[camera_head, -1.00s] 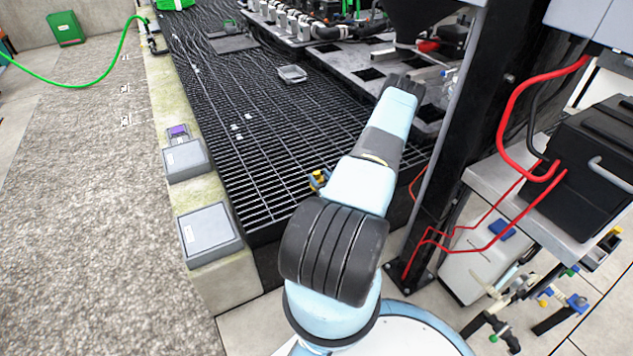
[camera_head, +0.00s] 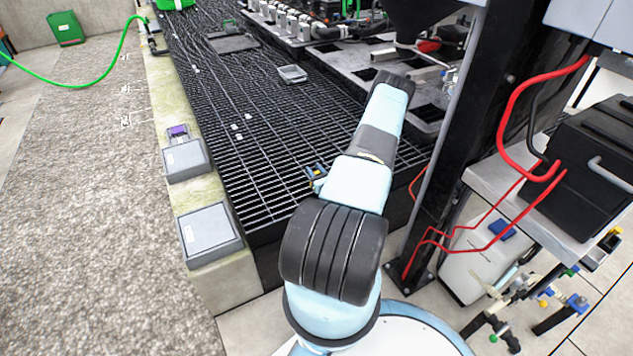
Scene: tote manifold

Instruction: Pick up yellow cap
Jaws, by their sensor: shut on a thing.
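My arm fills the middle of the view and reaches over the floor grating. Its jaws do not show; I cannot make them out past my own arm links. A small dark, blue and yellow piece (camera_head: 316,172) peeks out at the left edge of my arm, above the grating. I cannot tell whether it is part of my gripper or a separate thing. I cannot make out the yellow cap with certainty; the piece's small yellow patch is too small to identify.
Black grating (camera_head: 262,140) lies left of my arm. Two grey boxes (camera_head: 209,235) (camera_head: 186,160) sit on the concrete ledge. A black post (camera_head: 455,150) stands close on the right, with red hoses (camera_head: 480,245) and a black box (camera_head: 590,150) beyond. A small grey tray (camera_head: 292,74) lies on the grating.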

